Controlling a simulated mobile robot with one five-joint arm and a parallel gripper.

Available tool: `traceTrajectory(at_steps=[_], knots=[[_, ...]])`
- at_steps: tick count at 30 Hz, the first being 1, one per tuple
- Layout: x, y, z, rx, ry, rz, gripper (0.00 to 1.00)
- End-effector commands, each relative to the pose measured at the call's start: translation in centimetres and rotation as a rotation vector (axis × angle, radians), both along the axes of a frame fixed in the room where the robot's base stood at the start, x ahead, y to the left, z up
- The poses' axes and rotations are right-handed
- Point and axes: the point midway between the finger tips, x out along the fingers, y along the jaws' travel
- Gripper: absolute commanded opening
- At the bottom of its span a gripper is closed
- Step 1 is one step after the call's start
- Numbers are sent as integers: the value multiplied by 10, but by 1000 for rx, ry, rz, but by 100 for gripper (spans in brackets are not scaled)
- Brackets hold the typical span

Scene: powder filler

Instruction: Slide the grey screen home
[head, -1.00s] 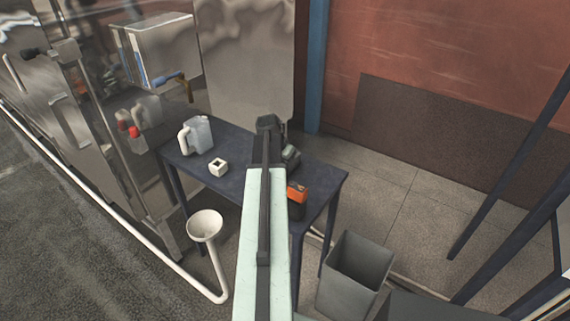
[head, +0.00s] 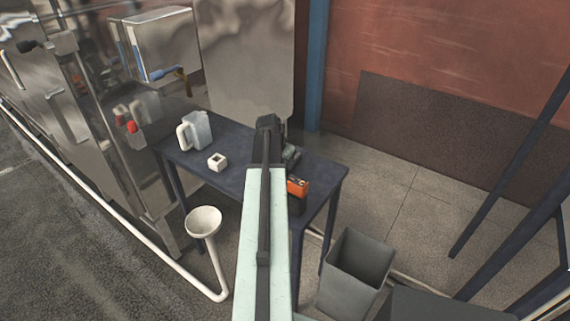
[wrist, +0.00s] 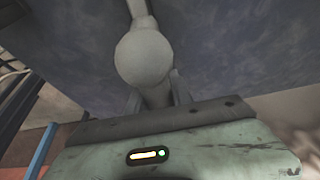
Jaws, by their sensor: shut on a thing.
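A tall, smooth grey panel, which looks like the grey screen (head: 245,60), stands upright behind the table beside the blue post. In the wrist view my gripper (wrist: 152,88) is shut on a pale grey part with a rounded knob (wrist: 143,55) at its near end. A narrower stem runs up from the knob to the top of that view. In the head view my arm hides the gripper's tips and what they hold. I cannot tell from these views whether the knob joins the screen.
A white funnel (head: 204,222) and a grey bin (head: 355,272) stand in front.

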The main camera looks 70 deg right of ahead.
Motion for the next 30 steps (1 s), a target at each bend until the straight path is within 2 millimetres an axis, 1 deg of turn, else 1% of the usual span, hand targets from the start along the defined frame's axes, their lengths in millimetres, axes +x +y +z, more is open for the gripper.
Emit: traceTrajectory(at_steps=[2,3,4,5,14,17,20,27,30], knots=[[0,0,-3,0,0,0,0],[0,0,-2,0,0,0,38],[0,0,-1,0,0,0,46],[0,0,-1,0,0,0,52],[0,0,-1,0,0,0,52],[0,2,4,0,0,0,52],[1,5,15,0,0,1,52],[5,21,59,0,1,2,52],[7,27,71,0,0,0,52]])
